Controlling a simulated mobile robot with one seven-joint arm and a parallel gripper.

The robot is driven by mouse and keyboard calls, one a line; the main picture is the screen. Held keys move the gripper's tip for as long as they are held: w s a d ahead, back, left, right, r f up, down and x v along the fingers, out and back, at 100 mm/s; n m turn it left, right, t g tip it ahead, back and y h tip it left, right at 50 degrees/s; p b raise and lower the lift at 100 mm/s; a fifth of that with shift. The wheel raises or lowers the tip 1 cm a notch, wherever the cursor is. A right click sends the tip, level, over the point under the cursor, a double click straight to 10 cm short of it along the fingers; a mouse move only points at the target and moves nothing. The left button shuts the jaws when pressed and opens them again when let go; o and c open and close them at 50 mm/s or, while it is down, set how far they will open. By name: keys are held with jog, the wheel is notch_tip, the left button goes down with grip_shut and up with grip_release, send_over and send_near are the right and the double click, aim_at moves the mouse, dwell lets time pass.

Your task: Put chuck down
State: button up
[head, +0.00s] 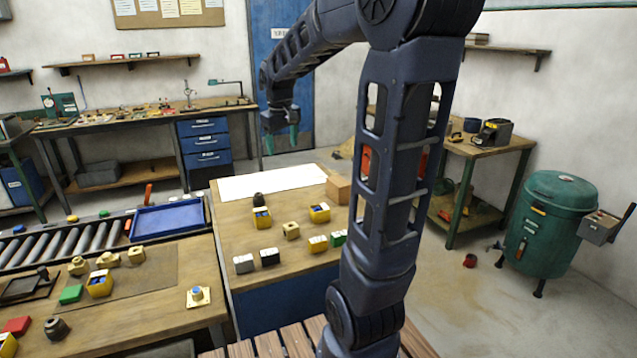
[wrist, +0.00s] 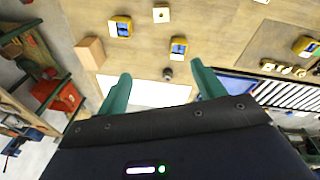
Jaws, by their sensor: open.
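My gripper (head: 282,137) is open and empty, held high above the far end of the middle table. Its two green fingers stand wide apart in the wrist view (wrist: 160,72). A small dark, rounded piece that looks like the chuck (head: 258,200) stands on the middle table, by the near edge of the white sheet (head: 270,182). In the wrist view the dark piece (wrist: 168,74) shows between the fingertips, well below them and not touched. A similar dark, stepped piece (head: 57,328) stands on the near left bench.
A roller conveyor (head: 70,238) with a blue tray (head: 167,219) lies left. Bare wood remains between the pieces.

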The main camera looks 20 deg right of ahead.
jog(key=s+d+f+m+t, duration=0.1)
jog(key=s+m, duration=0.1)
jog(key=s, duration=0.9)
jog(key=s+d+f+m+t, duration=0.1)
jog(key=s+f, duration=0.1)
jog(key=s, duration=1)
jog(key=shift+s+m+t+y, duration=0.2)
jog(key=shift+m+t+y, duration=0.1)
jog(key=shift+m+y, duration=0.1)
